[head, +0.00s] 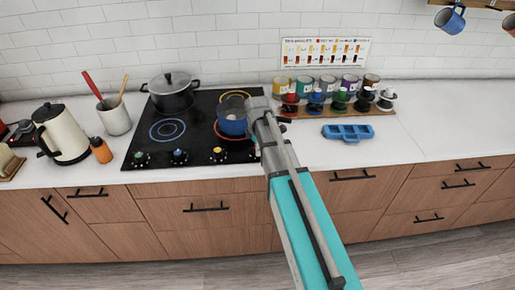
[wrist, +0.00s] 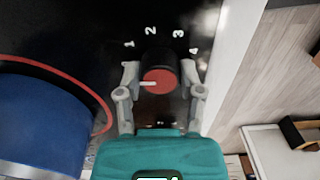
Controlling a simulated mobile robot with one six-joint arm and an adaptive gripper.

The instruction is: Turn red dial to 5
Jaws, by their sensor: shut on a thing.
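The red dial (wrist: 159,81) shows in the wrist view on the black stove top, with a black body and a red face. Its white pointer lies toward the left of the picture, below the white number 1. The numbers 1 to 4 (wrist: 151,31) arc over it; no 5 is visible. My gripper (wrist: 160,73) is shut on the red dial, one finger on each side. In the head view my arm hides the dial and the fingertips; the black stove (head: 193,120) shows at left of the arm.
A blue pot (wrist: 40,125) stands close left of my gripper inside a red burner ring; it also shows in the head view (head: 232,124). Green, blue and yellow dials (head: 218,155) line the stove's front. A blue tray (head: 347,132) lies right.

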